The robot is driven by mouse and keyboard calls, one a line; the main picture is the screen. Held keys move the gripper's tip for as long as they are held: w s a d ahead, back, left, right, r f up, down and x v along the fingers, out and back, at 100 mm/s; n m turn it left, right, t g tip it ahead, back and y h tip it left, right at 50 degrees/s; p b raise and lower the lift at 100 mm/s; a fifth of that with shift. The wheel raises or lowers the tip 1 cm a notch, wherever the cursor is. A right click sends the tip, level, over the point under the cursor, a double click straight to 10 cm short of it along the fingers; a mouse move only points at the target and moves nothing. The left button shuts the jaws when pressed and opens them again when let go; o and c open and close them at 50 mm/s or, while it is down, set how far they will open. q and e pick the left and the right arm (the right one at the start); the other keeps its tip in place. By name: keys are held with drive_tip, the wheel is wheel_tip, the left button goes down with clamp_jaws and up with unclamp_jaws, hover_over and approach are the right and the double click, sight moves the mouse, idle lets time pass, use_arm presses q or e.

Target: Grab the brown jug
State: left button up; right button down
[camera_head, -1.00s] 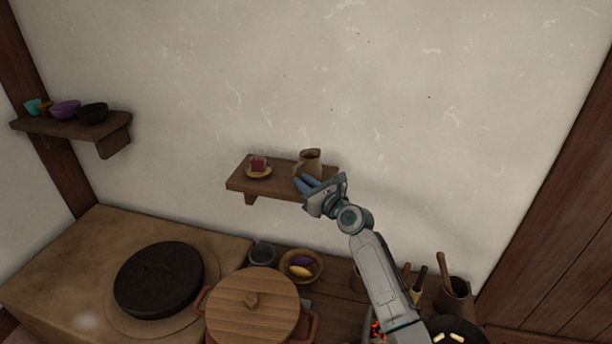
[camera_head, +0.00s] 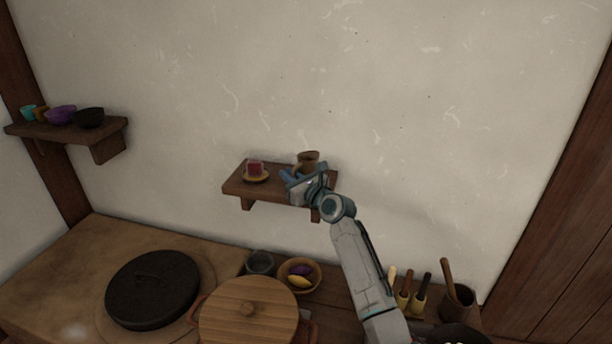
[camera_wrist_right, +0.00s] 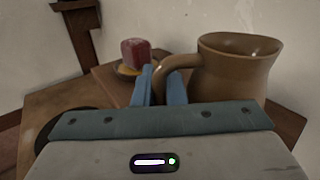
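The brown jug (camera_head: 308,158) stands upright on a small wall shelf (camera_head: 235,187), partly hidden behind my right gripper in the head view. The right wrist view shows it large (camera_wrist_right: 235,70), its handle on the left side. My right gripper (camera_head: 289,174) is at the handle. Its two blue fingers (camera_wrist_right: 161,85) are close together, with the handle between or just beyond their tips. I cannot tell whether they press on it. My left gripper is not in view.
A small plate (camera_head: 257,179) with a dark red piece of food (camera_head: 255,168) stands left of the jug. Below are a lidded wooden pot (camera_head: 247,311), a black lid (camera_head: 153,290), a bowl (camera_head: 313,283) and a utensil pot (camera_head: 458,301). Another shelf (camera_head: 65,131) hangs at left.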

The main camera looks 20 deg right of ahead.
drive_tip(key=shift+w+r, duration=0.1)
drive_tip(key=shift+r, duration=0.05)
idle(0.4)
drive_tip(key=shift+r+b, duration=0.45)
drive_tip(key=shift+r, duration=1.05)
drive_tip(key=s+a+b, duration=0.1)
drive_tip(key=s+a, duration=0.2)
drive_tip(key=s, duration=0.4)
drive_tip(key=s+a+r+b, duration=0.1)
drive_tip(key=s+a+b, duration=0.1)
drive_tip(key=s+a, duration=0.2)
drive_tip(key=shift+s+a+r, duration=0.15)
drive_tip(key=shift+s+r, duration=0.15)
drive_tip(key=shift+s, duration=1.3)
